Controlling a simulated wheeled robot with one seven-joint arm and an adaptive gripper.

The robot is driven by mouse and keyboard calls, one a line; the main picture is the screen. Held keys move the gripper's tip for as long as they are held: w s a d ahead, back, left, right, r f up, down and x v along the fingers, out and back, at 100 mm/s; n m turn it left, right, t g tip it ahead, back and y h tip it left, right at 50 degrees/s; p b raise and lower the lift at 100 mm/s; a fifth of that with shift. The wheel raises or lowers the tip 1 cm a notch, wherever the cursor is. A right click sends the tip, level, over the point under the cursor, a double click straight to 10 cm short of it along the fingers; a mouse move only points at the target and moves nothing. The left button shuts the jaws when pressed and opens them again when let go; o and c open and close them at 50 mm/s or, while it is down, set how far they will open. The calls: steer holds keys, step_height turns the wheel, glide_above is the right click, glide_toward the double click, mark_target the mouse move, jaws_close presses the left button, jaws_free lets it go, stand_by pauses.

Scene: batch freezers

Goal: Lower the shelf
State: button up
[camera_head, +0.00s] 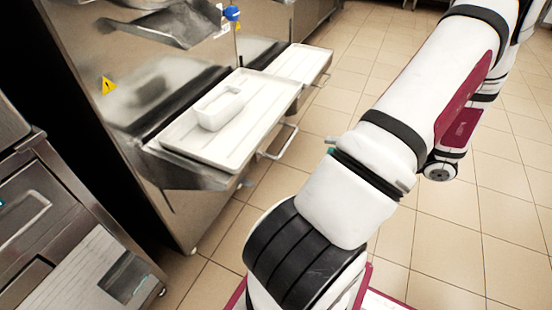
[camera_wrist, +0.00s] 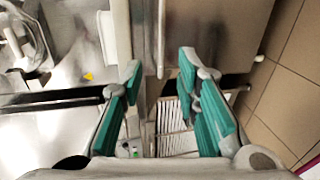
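A pale, ribbed shelf (camera_head: 185,143) sticks out level from the front of a steel batch freezer in the head view. A white rectangular tub (camera_head: 221,108) stands on it. A metal bar handle (camera_head: 284,143) shows at the shelf's right side. My gripper (camera_wrist: 160,64) shows in the wrist view, with its teal-padded fingers apart and nothing held between them. Pale and steel edges lie beyond the fingertips, but I cannot tell which part of the shelf they are. My gripper is outside the head view, where only my arm shows.
A second pale shelf (camera_head: 300,63) juts out behind the first. A steel chute (camera_head: 168,22) is above the near shelf. A steel cabinet (camera_head: 40,215) stands at the left. The tiled floor (camera_head: 480,220) is clear to the right.

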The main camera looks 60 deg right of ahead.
mark_target(290, 142)
steer(key=b+x, duration=0.4)
steer(key=x, duration=0.9)
steer(key=shift+w+f, duration=0.2)
steer(key=shift+w, duration=0.1)
steer(key=shift+c, duration=0.5)
jaws_close()
